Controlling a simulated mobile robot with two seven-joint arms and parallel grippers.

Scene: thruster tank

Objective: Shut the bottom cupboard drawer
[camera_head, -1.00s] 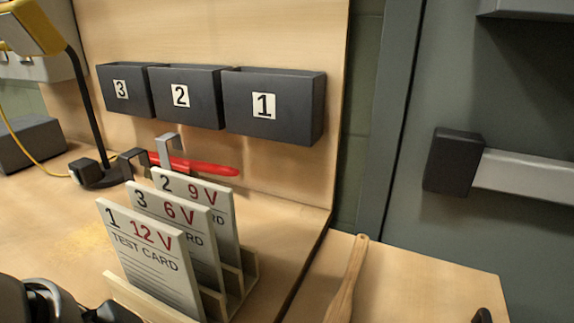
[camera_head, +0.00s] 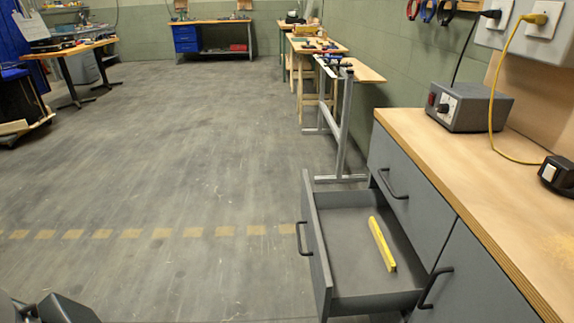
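The bottom cupboard drawer (camera_head: 318,262) stands pulled out from the grey cupboard (camera_head: 412,190), its front and black handle (camera_head: 301,238) facing left. Its grey inside shows, with a yellow bar (camera_head: 382,243) lying in it. The drawer above it is shut and has a black handle (camera_head: 391,185). A dark part of my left gripper (camera_head: 62,309) shows at the bottom left edge, well left of the drawer and apart from it. Its fingertips are cut off, so its opening cannot be told. My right gripper is out of view.
The grey floor (camera_head: 170,170) left of the drawer is clear. A metal-legged stand (camera_head: 343,120) is behind the drawer. Other benches stand farther back.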

